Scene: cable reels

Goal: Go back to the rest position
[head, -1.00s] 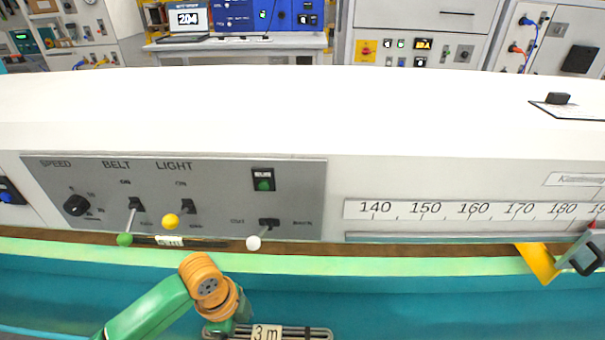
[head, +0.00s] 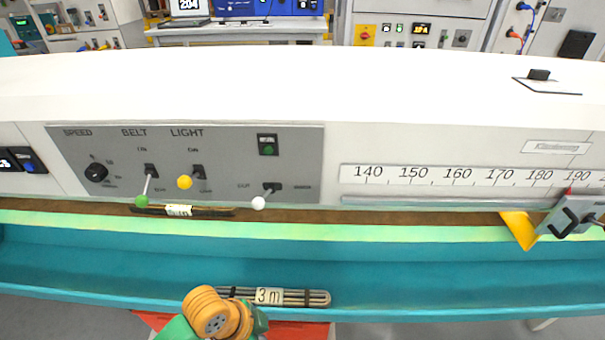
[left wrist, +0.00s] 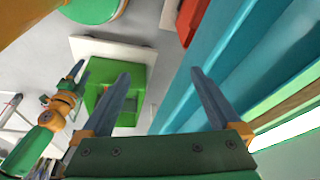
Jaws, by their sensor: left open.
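My left arm's green and orange links show at the bottom of the head view, in front of the trough; its fingers are hidden there. In the left wrist view the left gripper (left wrist: 160,100) has its two fingers wide apart with nothing between them. A green and orange arm at the left of that view looks like my right arm, with its small gripper (left wrist: 76,72); its jaw state is unclear. A cable bundle labelled 3 m (head: 268,297) lies in the teal trough (head: 430,280), apart from the left fingers as far as I see.
A grey panel (head: 225,140) with switches and coloured knobs faces me above the trough. Another labelled bundle (head: 179,211) lies on the brown ledge. A yellow piece (head: 518,230) and a grey clamp-like part stand at right. Red (head: 300,331) shows below the trough.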

